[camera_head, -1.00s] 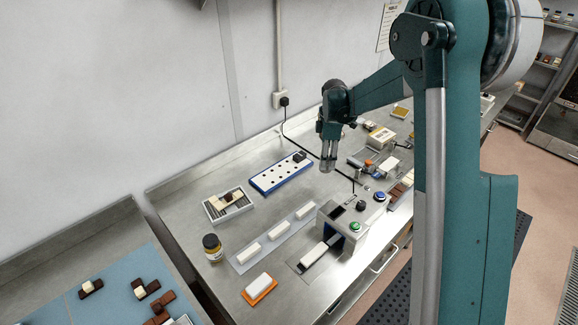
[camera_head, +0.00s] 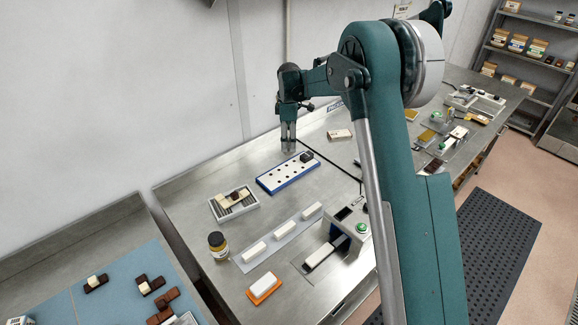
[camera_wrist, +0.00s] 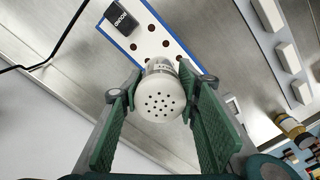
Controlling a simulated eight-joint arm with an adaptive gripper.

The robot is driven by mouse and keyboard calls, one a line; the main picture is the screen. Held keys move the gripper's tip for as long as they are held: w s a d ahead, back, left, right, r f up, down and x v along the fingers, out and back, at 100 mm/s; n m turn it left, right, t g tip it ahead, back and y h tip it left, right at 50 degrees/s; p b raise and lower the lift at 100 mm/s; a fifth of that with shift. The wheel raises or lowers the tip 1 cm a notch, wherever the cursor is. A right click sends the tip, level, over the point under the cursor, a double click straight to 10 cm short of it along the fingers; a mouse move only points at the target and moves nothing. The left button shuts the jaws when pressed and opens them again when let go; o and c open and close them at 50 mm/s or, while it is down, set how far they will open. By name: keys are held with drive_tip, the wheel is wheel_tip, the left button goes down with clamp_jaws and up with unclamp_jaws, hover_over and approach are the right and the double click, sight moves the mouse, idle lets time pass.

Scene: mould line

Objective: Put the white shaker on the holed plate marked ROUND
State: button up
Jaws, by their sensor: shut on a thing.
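The white shaker (camera_wrist: 159,104) has a domed cap with dark holes and fills the middle of the wrist view. My gripper (camera_wrist: 158,95) is shut on it, one finger on each side. In the head view my gripper (camera_head: 288,149) points down just behind the holed plate (camera_head: 274,183); the shaker cannot be made out there. The plate is white with a blue rim and rows of dark holes. It also shows in the wrist view (camera_wrist: 148,45), partly covered by the shaker. A dark block (camera_wrist: 118,20) marked ROUND sits at its end.
A thin black cable runs right of the plate. Bare steel lies behind it.

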sight(289, 153)
drive_tip(key=shift+f, duration=3.1)
drive_tip(key=shift+f, duration=0.1)
drive_tip(key=shift+f+p, duration=0.35)
drive_tip(key=shift+f, duration=1.45)
drive_tip(key=shift+f, duration=0.15)
drive_tip(key=o, duration=0.9)
drive_tip(key=shift+o, duration=0.2)
drive_tip(key=shift+r, duration=0.2)
wheel_tip(289, 153, up, 12)
drive_tip(key=shift+b, duration=0.3)
